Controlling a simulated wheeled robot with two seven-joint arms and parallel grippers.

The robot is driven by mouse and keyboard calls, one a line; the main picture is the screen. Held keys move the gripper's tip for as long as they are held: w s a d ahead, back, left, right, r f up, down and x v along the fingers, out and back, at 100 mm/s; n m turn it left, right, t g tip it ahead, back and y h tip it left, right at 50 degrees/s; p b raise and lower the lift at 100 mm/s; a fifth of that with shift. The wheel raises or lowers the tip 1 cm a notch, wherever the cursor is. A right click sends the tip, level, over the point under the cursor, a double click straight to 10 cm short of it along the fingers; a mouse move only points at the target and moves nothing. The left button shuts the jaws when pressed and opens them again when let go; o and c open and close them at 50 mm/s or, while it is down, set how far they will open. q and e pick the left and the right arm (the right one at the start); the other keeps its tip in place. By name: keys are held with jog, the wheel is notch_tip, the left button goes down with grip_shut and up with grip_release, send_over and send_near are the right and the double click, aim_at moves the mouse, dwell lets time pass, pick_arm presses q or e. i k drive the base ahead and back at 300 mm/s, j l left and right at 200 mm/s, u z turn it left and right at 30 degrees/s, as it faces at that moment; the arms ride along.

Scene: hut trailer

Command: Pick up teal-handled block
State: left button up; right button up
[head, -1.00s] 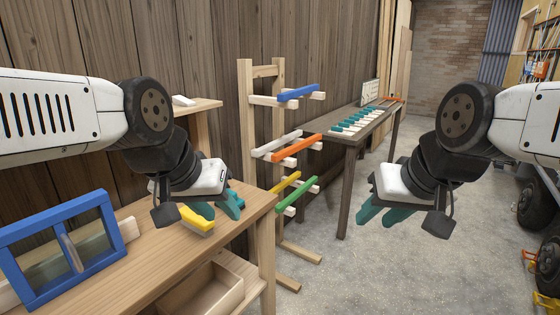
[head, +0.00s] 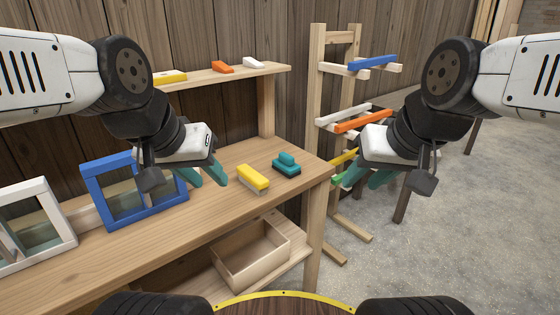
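The teal-handled block (head: 287,164) sits on the wooden workbench (head: 215,208) near its right end. It has a teal top and a dark base. My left gripper (head: 206,178) has its teal fingers apart and is empty; in the picture it is left of the yellow block (head: 253,178), with the teal-handled block further right. My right gripper (head: 362,180) is open and empty, to the right of the bench end, in front of the rack.
A blue frame (head: 130,193) and a white frame (head: 38,222) stand on the bench's left. A shelf (head: 220,77) above holds small blocks. An open wooden box (head: 250,257) sits below. A wooden rack (head: 319,90) with coloured bars stands right of the bench.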

aim_at(285, 164)
jog(key=z, duration=2.5)
jog(key=u, duration=2.25)
jog(key=i+u, duration=0.1)
jog(key=u, duration=0.25)
jog(key=i+l+u, duration=0.45)
jog(key=i+u, duration=0.15)
